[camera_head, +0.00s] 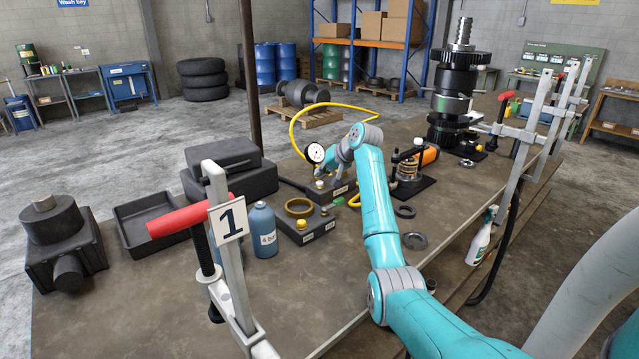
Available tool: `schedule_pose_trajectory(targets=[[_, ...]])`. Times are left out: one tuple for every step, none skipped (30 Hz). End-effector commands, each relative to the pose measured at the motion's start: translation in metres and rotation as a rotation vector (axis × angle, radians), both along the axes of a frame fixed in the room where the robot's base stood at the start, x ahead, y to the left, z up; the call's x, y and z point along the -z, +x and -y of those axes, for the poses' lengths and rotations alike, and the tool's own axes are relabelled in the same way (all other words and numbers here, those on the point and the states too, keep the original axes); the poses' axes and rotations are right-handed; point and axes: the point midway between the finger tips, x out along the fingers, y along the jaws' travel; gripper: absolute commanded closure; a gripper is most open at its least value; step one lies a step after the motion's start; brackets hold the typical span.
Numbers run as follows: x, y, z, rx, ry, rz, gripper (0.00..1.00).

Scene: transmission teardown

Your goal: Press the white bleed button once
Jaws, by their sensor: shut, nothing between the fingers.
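My gripper (327,168) is at the end of my teal arm, beside the round pressure gauge (315,153). It points down over a dark valve block (338,193) on the workbench. It looks shut and empty, though its fingertips are small and partly hidden by my wrist. A small pale knob (319,184), possibly the white bleed button, shows on the block just below the fingertips. I cannot tell whether the fingertips touch it.
A dark block (318,231) with a brass ring and yellow knobs is nearer. A blue bottle (262,230), red-handled clamp (190,217) and empty black tray (150,238) stand left. A spring assembly (408,168) and gear stack (458,85) are right. A yellow hose (292,125) arches behind.

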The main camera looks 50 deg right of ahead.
Motion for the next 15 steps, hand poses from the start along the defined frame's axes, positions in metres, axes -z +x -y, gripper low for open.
schedule_pose_trajectory(targets=[[0.000,0.000,0.000,0.000,0.000,0.000,1.00],[0.000,0.000,0.000,0.000,0.000,0.000,1.00],[0.000,0.000,0.000,0.000,0.000,0.000,1.00],[0.000,0.000,0.000,0.000,0.000,0.000,1.00],[0.000,0.000,0.000,0.000,0.000,0.000,1.00],[0.000,0.000,0.000,0.000,0.000,0.000,1.00],[0.000,0.000,0.000,0.000,0.000,0.000,1.00],[-0.001,0.000,0.000,0.000,0.000,0.000,1.00],[-0.002,0.000,0.000,0.000,0.000,0.000,1.00],[-0.003,0.000,0.000,0.001,-0.001,0.001,1.00],[-0.005,0.000,0.000,0.001,-0.001,0.001,1.00],[-0.007,0.000,0.000,0.001,-0.001,0.001,1.00],[-0.010,0.000,0.000,0.001,-0.001,0.001,1.00],[-0.012,0.000,0.000,0.001,-0.001,0.001,1.00],[-0.015,0.000,0.000,0.001,-0.001,0.002,1.00]])
